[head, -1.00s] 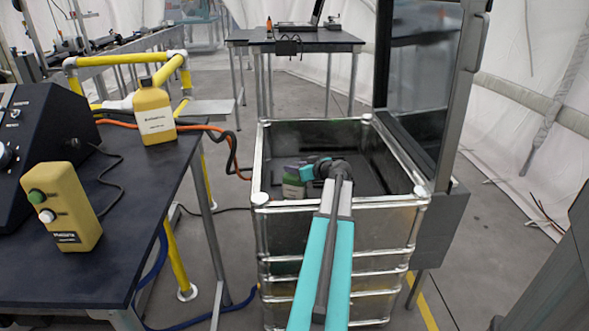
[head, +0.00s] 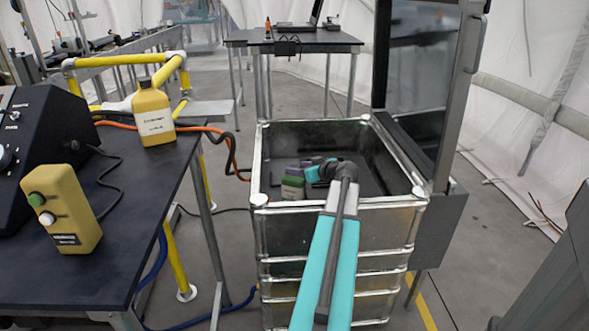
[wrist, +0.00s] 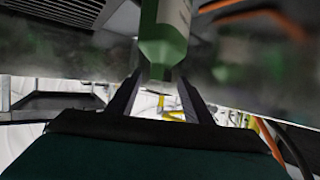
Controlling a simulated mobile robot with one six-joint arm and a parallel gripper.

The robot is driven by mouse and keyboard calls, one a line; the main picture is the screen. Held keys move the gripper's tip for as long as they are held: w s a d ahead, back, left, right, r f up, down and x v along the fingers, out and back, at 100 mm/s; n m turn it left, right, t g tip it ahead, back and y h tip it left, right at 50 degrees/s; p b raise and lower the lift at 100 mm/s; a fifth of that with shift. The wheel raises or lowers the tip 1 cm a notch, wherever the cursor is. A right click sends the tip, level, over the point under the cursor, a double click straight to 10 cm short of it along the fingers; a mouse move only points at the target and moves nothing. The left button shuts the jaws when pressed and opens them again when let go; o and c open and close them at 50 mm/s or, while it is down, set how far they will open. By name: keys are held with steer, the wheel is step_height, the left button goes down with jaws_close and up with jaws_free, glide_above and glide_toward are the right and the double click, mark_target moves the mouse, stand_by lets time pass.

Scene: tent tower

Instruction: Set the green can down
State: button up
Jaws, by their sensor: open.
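The green can (head: 292,187), with a pale band on it, is inside the metal-framed bin (head: 340,207), near its left front corner. It looks upright, but its base is hidden by the bin's front wall. My gripper (head: 308,170) is low in the bin, just right of the can. In the wrist view the green can (wrist: 165,45) shows at the top, in front of my gripper (wrist: 158,82). The fingers are apart, one on each side of the can's near end. I cannot tell whether a finger still touches it.
A dark table (head: 130,220) at the left holds a yellow bottle (head: 153,115) and a yellow button box (head: 62,208). A glass panel (head: 418,85) rises along the bin's right side. The bin floor right of my arm looks bare.

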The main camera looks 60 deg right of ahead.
steer(key=v, duration=0.4)
steer(key=shift+r, duration=0.15)
stand_by(0.7)
